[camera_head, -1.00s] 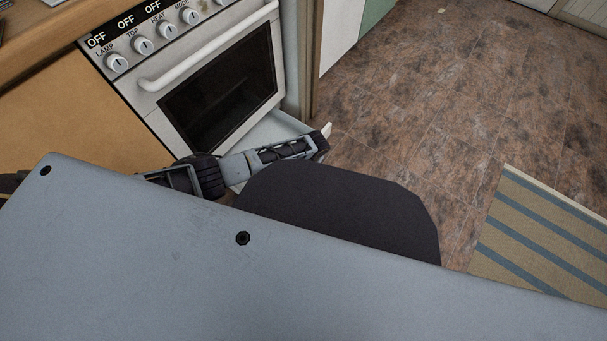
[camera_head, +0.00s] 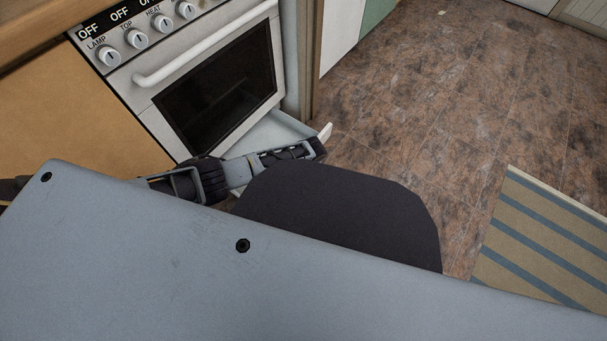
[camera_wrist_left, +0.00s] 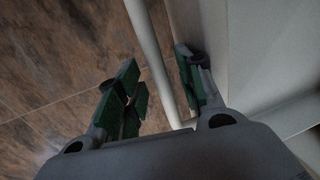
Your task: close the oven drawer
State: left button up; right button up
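The oven (camera_head: 215,95) stands at the upper left in the head view, with its dark-windowed door shut. Below the door the pale drawer (camera_head: 273,128) sticks out, pulled open; much of it is hidden by my left arm and body. My left gripper is at the drawer's front, its fingertips mostly hidden in the head view. In the left wrist view my left gripper (camera_wrist_left: 160,88) has its green-padded fingers apart. A pale handle bar (camera_wrist_left: 150,50) runs between them, with the drawer's pale front (camera_wrist_left: 208,35) to the right. Contact with the bar is unclear. My right gripper is out of view.
A wooden cabinet (camera_head: 85,125) stands left of the oven, and white and green cabinet fronts (camera_head: 340,35) stand to its right. The brown tiled floor (camera_head: 440,90) is open on the right, with a striped rug (camera_head: 545,240) at lower right.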

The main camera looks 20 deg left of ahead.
pick_arm(q)
grip_shut()
jog(key=shift+a, duration=0.2)
dwell(0.4)
